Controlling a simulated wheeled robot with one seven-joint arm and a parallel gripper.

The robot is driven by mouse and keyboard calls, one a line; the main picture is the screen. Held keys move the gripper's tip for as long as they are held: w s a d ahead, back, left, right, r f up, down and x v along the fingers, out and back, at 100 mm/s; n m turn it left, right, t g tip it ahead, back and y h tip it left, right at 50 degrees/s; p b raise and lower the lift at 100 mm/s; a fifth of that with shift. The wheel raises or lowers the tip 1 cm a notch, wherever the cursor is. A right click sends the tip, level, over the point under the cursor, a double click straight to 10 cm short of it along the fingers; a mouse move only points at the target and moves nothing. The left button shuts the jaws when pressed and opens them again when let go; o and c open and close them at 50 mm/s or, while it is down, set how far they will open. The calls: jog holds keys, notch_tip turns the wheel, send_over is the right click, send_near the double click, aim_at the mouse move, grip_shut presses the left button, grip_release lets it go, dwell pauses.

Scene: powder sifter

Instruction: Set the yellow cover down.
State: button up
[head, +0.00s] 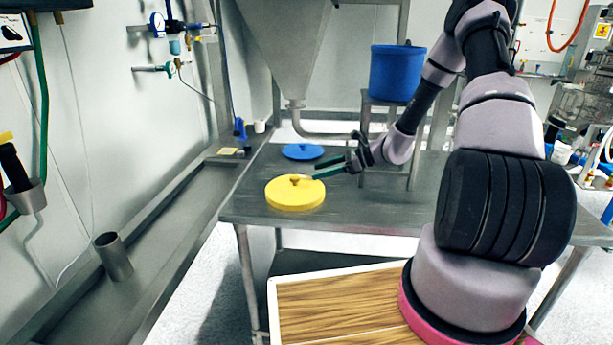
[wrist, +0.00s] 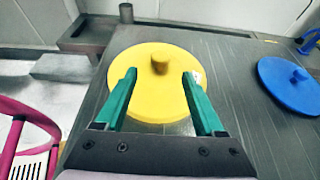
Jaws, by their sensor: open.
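The yellow cover (head: 295,194) is a round disc with a small knob on top. It lies flat on the grey metal table (head: 262,216), near its left front corner. My gripper (head: 306,177) is at the cover's right side in the head view, its green fingers pointing left toward the knob. In the wrist view the yellow cover (wrist: 148,98) is below my gripper (wrist: 159,74). The two green fingers are apart, with the knob showing beyond and between their tips. Nothing is held.
A blue cover (head: 302,151) with a knob lies on the table behind the yellow one; it also shows at right in the wrist view (wrist: 290,84). A blue bucket (head: 394,74) stands on a raised stand. A steel hopper (head: 285,45) hangs above the table.

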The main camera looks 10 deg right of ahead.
jog(key=s+d+r+n+g+h, duration=0.1)
jog(key=s+r+n+h, duration=0.35)
jog(key=r, duration=0.65)
jog(key=s+d+r+n+g+h, duration=0.1)
jog(key=s+r+n+h, duration=0.1)
jog(key=s+r+n, duration=0.55)
jog(key=s+d+r+n+t+h, duration=0.2)
jog(key=s+r, duration=0.6)
jog(key=s+d+r+n+t+h, duration=0.2)
jog(key=s+r+n+t, duration=0.1)
jog(key=s+r, duration=0.5)
jog(key=shift+s+r, duration=0.2)
jog(key=shift+r, duration=0.15)
